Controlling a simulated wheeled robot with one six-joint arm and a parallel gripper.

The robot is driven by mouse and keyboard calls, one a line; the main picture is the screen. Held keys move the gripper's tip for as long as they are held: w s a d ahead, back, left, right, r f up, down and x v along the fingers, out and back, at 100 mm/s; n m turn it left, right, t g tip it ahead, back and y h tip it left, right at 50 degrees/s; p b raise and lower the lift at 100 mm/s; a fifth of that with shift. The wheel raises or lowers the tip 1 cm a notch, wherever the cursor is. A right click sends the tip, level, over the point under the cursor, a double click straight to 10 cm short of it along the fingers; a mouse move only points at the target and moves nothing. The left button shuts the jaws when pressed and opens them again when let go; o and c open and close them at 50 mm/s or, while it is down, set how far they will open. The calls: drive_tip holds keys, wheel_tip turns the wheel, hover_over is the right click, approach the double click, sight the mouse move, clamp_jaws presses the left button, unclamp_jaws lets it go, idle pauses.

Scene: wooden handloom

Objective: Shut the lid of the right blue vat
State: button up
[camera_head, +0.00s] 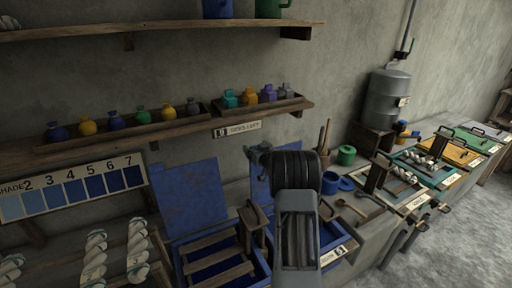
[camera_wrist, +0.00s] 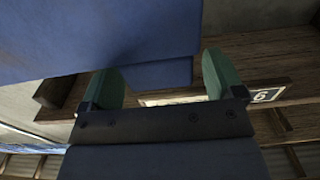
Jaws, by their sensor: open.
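The right blue vat (camera_head: 335,239) stands at the lower middle, partly hidden behind my arm. Its blue lid (camera_head: 261,190) stands raised at the back, mostly covered by my arm. My gripper (camera_head: 258,154) is near the top of this lid, largely hidden by my wrist. In the wrist view my gripper (camera_wrist: 160,88) is open, with green fingertips spread apart. A large blue panel (camera_wrist: 110,35), apparently the lid, fills the top of that view close to the fingertips. I cannot tell whether they touch it.
The left blue vat (camera_head: 215,277) has its lid (camera_head: 189,200) raised and wooden bars across it. A shelf (camera_head: 185,127) with small bottles runs along the wall above. A blue pot (camera_head: 337,183), green pot (camera_head: 346,155) and wooden spoon (camera_head: 350,207) stand or lie to the right.

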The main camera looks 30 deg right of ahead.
drive_tip(key=shift+w, duration=0.1)
drive_tip(key=shift+c, duration=0.3)
drive_tip(key=c, duration=1.2)
drive_tip(key=shift+f, duration=0.1)
